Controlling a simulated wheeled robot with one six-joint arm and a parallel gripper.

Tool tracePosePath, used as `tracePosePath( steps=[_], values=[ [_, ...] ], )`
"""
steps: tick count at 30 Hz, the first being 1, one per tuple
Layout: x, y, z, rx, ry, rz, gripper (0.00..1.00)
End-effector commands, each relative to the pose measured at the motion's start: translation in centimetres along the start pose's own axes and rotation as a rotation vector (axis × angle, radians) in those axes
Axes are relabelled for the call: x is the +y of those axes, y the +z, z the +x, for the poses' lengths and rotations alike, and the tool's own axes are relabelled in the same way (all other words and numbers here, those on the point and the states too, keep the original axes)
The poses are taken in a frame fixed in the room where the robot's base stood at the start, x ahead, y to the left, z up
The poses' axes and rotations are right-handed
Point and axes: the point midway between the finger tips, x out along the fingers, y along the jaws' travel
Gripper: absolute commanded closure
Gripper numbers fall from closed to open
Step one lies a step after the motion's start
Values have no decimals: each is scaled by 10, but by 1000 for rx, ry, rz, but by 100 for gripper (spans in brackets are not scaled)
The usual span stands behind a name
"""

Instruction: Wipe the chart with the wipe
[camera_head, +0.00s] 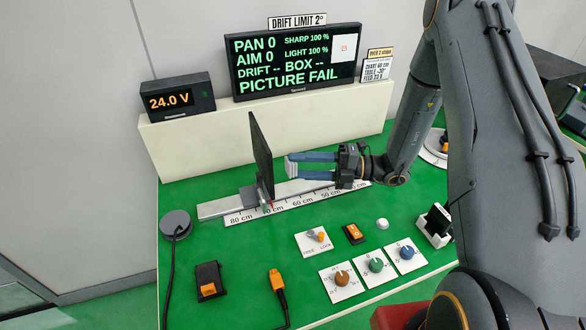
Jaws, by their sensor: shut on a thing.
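The chart is a dark upright panel (261,155), seen nearly edge-on, on a carriage on the rail; its printed face is not visible from here. My gripper (295,167) reaches in from the right at about the height of the panel's lower half. Its two blue-grey fingers are shut on a small white wipe (291,168) at their tips. The wipe is just right of the panel, facing it. A narrow gap seems to show between them, but I cannot tell for sure whether they touch.
The rail (222,205) carries a centimetre scale. The monitor (293,62) reads PICTURE FAIL and stands on a cream ledge (200,140) behind. Knobs (376,265), a lever plate (313,241), a switch (354,234) and an orange-ended cable (278,284) lie in front on the green bench.

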Motion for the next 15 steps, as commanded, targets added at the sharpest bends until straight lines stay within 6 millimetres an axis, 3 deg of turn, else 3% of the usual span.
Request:
tracePosePath(
  steps=[6,15],
  values=[
    [0,6,-14,0,0,0,83],
    [0,7,-16,0,0,0,83]
  ],
)
